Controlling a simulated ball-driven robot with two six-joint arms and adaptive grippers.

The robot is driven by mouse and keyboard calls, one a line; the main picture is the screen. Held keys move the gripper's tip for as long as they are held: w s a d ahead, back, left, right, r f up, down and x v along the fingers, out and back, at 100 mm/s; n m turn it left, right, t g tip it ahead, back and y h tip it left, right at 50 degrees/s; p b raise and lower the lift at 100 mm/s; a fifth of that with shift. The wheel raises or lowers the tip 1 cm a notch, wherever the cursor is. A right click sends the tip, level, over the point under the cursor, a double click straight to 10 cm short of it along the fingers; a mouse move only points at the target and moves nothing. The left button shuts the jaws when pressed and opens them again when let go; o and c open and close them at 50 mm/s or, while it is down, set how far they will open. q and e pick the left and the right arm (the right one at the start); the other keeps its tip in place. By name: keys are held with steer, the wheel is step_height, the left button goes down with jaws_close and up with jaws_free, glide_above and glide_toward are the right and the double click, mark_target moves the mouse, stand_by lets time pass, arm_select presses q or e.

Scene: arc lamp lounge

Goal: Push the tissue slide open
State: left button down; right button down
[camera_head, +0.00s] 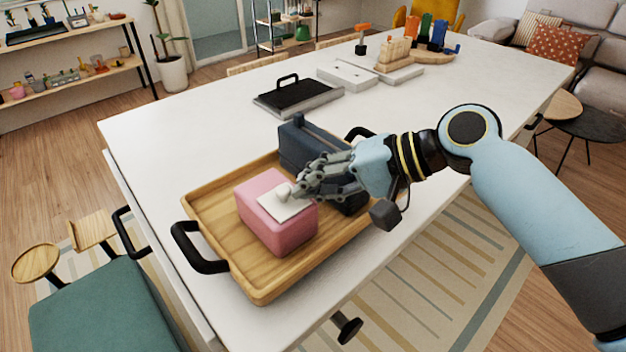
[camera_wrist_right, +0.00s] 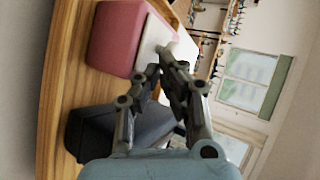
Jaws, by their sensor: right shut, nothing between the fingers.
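The pink tissue box (camera_head: 277,222) sits on the wooden tray (camera_head: 262,283), with a white slide (camera_head: 284,205) and a small white knob (camera_head: 284,190) on top. My right gripper (camera_head: 296,192) is shut and empty, with its fingertips right beside the knob; I cannot tell whether they touch. In the right wrist view the shut fingers (camera_wrist_right: 160,68) point at the white slide (camera_wrist_right: 153,42) on the pink box (camera_wrist_right: 117,38). Some of the slide's right side is hidden behind the fingers in the head view. My left gripper is not in view.
A dark blue case (camera_head: 300,143) stands in the tray behind the box, partly under my right gripper. The tray has black handles (camera_head: 197,250). A black-topped tray (camera_head: 298,95) and wooden items (camera_head: 397,58) stand farther back. The table's left side is clear.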

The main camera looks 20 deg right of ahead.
mark_target(290, 183)
steer(key=w, duration=0.1)
steer(key=w+a, duration=0.1)
steer(key=w, duration=0.1)
steer(key=w+a, duration=0.1)
steer(key=w, duration=0.1)
steer(key=shift+w, duration=0.2)
steer(key=shift+s, duration=0.1)
steer(key=shift+d, duration=0.1)
